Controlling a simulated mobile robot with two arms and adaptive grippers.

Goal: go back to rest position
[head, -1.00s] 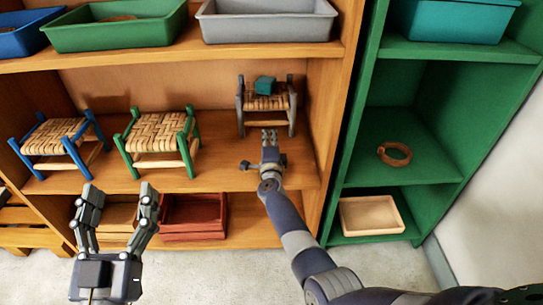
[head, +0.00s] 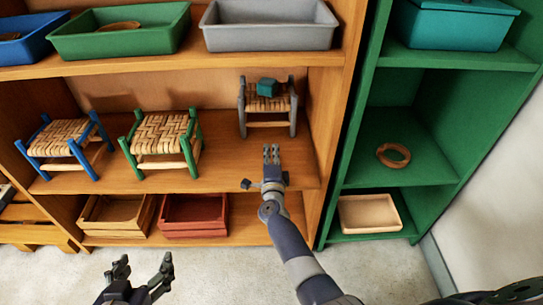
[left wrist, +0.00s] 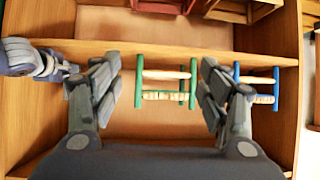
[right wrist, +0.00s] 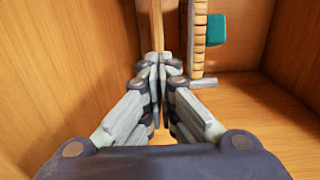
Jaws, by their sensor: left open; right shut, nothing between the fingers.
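My left gripper (head: 140,277) is open and empty, low at the front in the head view. In the left wrist view, the left gripper (left wrist: 160,75) has its fingers wide apart, with the green-legged stool beyond them. My right gripper (head: 271,150) is shut and empty, in front of the grey stool (head: 267,106) on the middle shelf. In the right wrist view, the right gripper (right wrist: 160,65) has its fingertips together, and part of a stool with a teal block (right wrist: 217,30) shows beyond. The teal block also sits on the grey stool's woven seat in the head view (head: 267,88).
A blue-legged stool (head: 66,145) and a green-legged stool (head: 160,142) stand on the wooden middle shelf (head: 225,170). Wooden (head: 117,214) and red (head: 194,214) crates sit below. A brown ring (head: 393,156) lies in the green shelf. The floor in front is clear.

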